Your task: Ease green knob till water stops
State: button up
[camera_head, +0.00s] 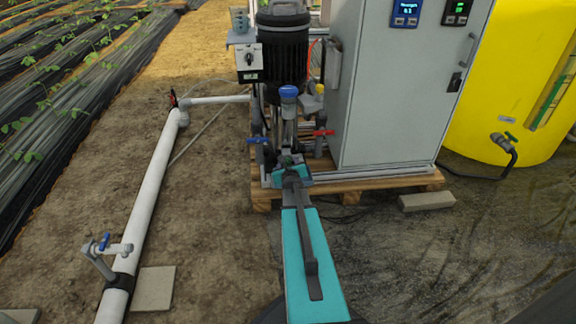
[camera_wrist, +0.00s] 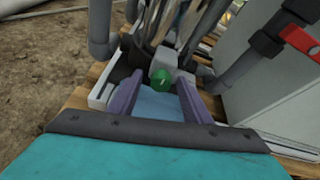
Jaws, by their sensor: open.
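The green knob (camera_wrist: 162,78) shows in the wrist view on a small grey block low on the skid's pipework. It also shows small and dark in the head view (camera_head: 287,160). My gripper (camera_wrist: 159,84) is open, with its two purple fingers apart and the knob between or just beyond their tips; contact cannot be told. In the head view my gripper (camera_head: 289,167) reaches the front of the skid, and its fingers are hard to make out. I cannot make out running water in either view.
A red-handled valve (camera_head: 320,133) and a blue-handled valve (camera_head: 258,140) flank the pipework. A grey cabinet (camera_head: 390,100) stands right on the wooden pallet (camera_head: 400,183). A white pipe (camera_head: 150,195) runs along the left ground.

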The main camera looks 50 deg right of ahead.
jog(key=shift+w, duration=0.15)
jog(key=shift+c, duration=0.3)
jog(key=shift+d, duration=0.1)
jog(key=c, duration=1)
jog(key=shift+s+a+f, duration=0.1)
jog(key=shift+s+a, duration=0.1)
jog(key=shift+a, duration=0.05)
jog(key=shift+w+d, duration=0.1)
jog(key=shift+d, duration=0.1)
